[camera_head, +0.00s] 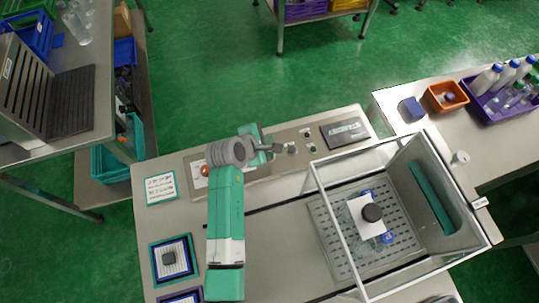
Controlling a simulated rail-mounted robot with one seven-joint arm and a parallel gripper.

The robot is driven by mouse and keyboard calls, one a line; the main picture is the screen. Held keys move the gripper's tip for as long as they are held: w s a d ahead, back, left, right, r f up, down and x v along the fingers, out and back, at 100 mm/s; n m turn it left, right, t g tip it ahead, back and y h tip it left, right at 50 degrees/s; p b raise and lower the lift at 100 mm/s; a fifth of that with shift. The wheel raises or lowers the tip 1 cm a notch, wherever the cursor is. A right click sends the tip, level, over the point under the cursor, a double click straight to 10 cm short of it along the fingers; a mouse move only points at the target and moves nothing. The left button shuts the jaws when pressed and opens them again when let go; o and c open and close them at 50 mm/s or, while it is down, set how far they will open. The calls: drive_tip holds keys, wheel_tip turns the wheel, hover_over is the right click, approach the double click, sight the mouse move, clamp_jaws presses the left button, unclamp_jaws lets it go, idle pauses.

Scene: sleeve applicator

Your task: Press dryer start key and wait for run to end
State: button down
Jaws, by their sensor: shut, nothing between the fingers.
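A grey control strip (262,173) runs along the back of the bench, with several small knobs or keys on it. One small key (291,149) lies just right of my gripper, and more keys (307,133) sit further right. I cannot tell which is the dryer start key. A dark display plate (345,132) with light lettering is at the strip's right end; its text is too small to read surely. My gripper (277,147) is shut and empty, over the strip close to the nearest key. I cannot tell whether it touches the key. My arm hides part of the strip.
Framed trays (160,190) lie at left. A side table at right has an orange bin (434,97) and bottles in a purple crate (482,109).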

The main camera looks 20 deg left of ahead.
wheel_tip(320, 180, down, 7)
drive_tip(key=b, duration=0.6)
drive_tip(key=shift+r, duration=0.1)
drive_tip(key=shift+f+b, duration=0.45)
drive_tip(key=shift+f, duration=0.15)
idle(1.0)
drive_tip(key=shift+f, duration=0.4)
drive_tip(key=shift+f, duration=0.45)
idle(0.4)
drive_tip(key=shift+r, duration=0.1)
drive_tip(key=shift+r+p, duration=0.75)
drive_tip(key=shift+p, duration=0.2)
